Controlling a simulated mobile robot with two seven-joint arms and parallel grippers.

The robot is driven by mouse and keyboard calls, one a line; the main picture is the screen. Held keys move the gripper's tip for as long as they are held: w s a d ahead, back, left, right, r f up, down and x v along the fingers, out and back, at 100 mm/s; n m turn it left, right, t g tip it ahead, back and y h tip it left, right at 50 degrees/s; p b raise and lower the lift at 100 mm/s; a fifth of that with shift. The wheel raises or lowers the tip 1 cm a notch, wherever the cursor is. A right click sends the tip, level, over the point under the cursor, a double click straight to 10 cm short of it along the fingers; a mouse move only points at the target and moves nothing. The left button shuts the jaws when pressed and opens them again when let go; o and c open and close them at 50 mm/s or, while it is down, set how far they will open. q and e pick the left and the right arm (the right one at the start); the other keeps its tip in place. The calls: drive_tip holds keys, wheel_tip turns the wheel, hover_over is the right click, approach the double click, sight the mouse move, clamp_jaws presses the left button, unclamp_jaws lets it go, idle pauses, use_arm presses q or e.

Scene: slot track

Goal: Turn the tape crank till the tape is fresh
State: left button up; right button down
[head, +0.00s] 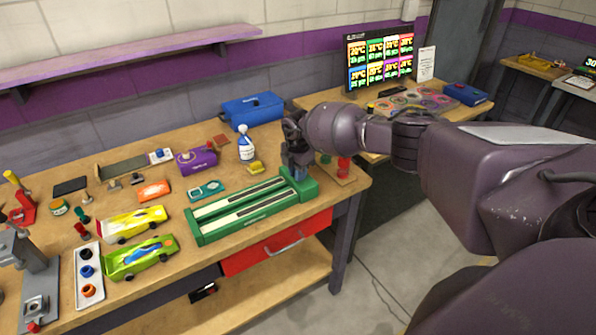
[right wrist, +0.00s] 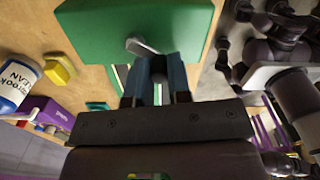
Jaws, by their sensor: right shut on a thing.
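The green tape track (head: 248,208), with two pale strips along its top, lies on the workbench. Its taller green end block (head: 306,187) is at its right end, and the block fills the top of the right wrist view (right wrist: 95,28). A silver crank arm (right wrist: 140,47) crosses the block's face and runs toward my fingers. My right gripper (right wrist: 158,72) is shut on the crank's dark knob, mostly hidden between the fingertips. In the head view my right gripper (head: 295,170) stands over the end block and hides the crank. My left gripper is not in view.
A red-topped item (head: 344,168) stands right of my gripper. Two toy cars, yellow (head: 132,223) and green (head: 140,257), are to the left. A blue toolbox (head: 253,110) is at the back.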

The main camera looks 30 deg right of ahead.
drive_tip(key=c, duration=1.1)
unclamp_jaws()
drive_tip(key=shift+o, duration=0.2)
wheel_tip(320, 180, up, 11)
drive_tip(key=shift+f, duration=0.1)
